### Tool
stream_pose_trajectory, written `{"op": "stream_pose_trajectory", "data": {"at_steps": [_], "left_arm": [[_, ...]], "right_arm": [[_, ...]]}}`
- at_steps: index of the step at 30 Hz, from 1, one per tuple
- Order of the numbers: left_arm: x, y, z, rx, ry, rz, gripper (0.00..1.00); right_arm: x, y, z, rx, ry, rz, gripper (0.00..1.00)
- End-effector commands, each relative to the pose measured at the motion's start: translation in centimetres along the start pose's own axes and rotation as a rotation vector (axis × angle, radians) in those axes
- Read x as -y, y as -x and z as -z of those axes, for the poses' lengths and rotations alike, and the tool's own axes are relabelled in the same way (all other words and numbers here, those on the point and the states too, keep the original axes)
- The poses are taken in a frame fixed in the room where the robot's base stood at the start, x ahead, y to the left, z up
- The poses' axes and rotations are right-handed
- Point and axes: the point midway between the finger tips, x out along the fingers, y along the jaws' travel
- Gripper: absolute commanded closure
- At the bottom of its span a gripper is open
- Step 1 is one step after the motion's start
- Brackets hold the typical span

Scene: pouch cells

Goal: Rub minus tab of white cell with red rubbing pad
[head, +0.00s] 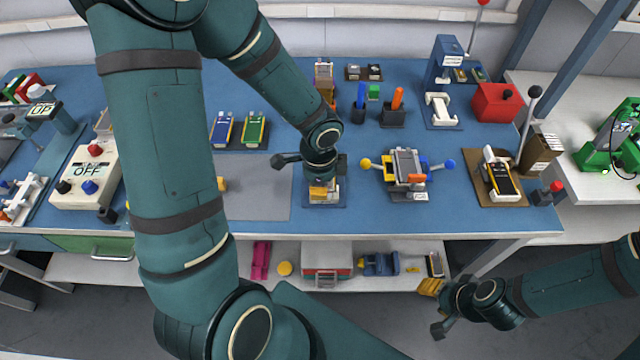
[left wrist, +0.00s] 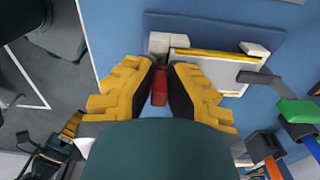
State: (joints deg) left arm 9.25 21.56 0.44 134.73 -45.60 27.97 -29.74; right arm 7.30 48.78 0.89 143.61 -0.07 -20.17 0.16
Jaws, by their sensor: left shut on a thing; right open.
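My left gripper (head: 322,190) is over a small blue mat (head: 340,200) near the table's front edge. In the left wrist view its yellow fingers (left wrist: 160,88) are shut on a small red block, which looks like the rubbing pad (left wrist: 159,86). A white cell with a yellow strip (left wrist: 210,72) lies just beyond the fingertips, between white corner blocks. The pad is close to the cell's near left corner; I cannot tell whether they touch. The minus tab cannot be made out. My right gripper (head: 442,312) is open and empty, low in front of the table.
A dark tray with blue and green cells (head: 238,130) lies left of the gripper. A fixture with yellow and blue knobs (head: 407,170) stands to the right. Blue and orange tools in holders (head: 392,115) stand behind. A dark cell on a brown board (head: 500,182) lies further right.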

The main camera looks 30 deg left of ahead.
Motion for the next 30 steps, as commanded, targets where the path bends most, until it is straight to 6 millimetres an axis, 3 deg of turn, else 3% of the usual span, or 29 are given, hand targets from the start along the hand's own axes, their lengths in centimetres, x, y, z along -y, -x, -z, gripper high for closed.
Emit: {"op": "stream_pose_trajectory", "data": {"at_steps": [30], "left_arm": [[0.01,-0.65,0.02,0.0,-0.001,0.001,1.0]], "right_arm": [[-0.21,-0.57,-0.03,0.0,0.0,0.0,0.53]]}}
